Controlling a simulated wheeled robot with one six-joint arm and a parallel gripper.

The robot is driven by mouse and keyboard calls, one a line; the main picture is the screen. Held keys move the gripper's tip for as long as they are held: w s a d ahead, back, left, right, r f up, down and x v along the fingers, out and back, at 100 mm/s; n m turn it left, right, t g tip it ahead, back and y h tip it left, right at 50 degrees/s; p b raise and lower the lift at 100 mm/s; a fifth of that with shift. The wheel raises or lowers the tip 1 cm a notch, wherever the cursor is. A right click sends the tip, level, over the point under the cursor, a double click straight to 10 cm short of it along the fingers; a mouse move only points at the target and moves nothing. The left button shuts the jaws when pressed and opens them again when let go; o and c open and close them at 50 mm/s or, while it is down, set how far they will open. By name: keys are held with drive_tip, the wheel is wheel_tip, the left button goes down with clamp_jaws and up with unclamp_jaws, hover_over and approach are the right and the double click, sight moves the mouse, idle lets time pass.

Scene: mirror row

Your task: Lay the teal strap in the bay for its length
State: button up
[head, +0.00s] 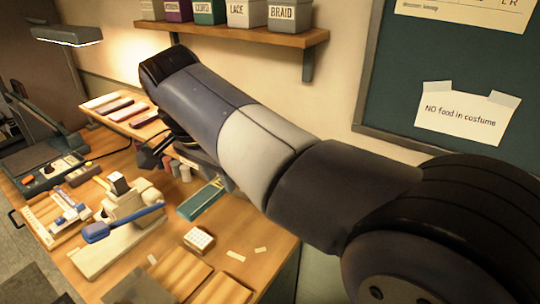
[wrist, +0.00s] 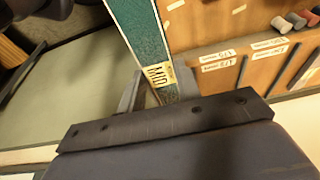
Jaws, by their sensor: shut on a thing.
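The teal strap (wrist: 142,35) runs up and out of the top of the wrist view. A cream tag reading "MID" (wrist: 158,74) sits near its lower end. My gripper (wrist: 158,92) is shut on the strap at that end, with a grey finger on either side. The palm hides what lies below. In the head view my arm covers the gripper. A flat teal piece (head: 202,199) shows below the arm there; I cannot tell if it is the held strap. Wood with small white labels (wrist: 218,65) and dark narrow strips lies right of the strap; the labels are too small to read.
Several small cylinders (wrist: 297,20) stand at the wrist view's upper right. In the head view, a white machine with a blue arm (head: 125,215) stands on the wooden bench, near a small white gridded block (head: 199,240). A shelf of labelled bins (head: 235,32) hangs above.

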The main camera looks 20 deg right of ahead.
drive_tip(key=w+d+p, duration=0.1)
drive_tip(key=w+d, duration=0.2)
drive_tip(key=d, duration=0.2)
drive_tip(key=w+d+f+p, duration=0.1)
drive_tip(key=w+d+p, duration=0.1)
drive_tip(key=d, duration=0.3)
drive_tip(key=w+d+f+p, duration=0.1)
drive_tip(key=w+d, duration=0.4)
drive_tip(key=shift+d+f, duration=0.25)
drive_tip(key=shift+d, duration=0.15)
wheel_tip(320, 180, down, 4)
drive_tip(key=shift+r+p, duration=0.1)
drive_tip(key=shift+p, duration=0.45)
drive_tip(key=shift+w+d, duration=0.15)
drive_tip(key=shift+f, duration=0.3)
drive_tip(key=shift+f, duration=0.1)
drive_tip(key=o, duration=1.1)
drive_tip(key=shift+c, duration=0.2)
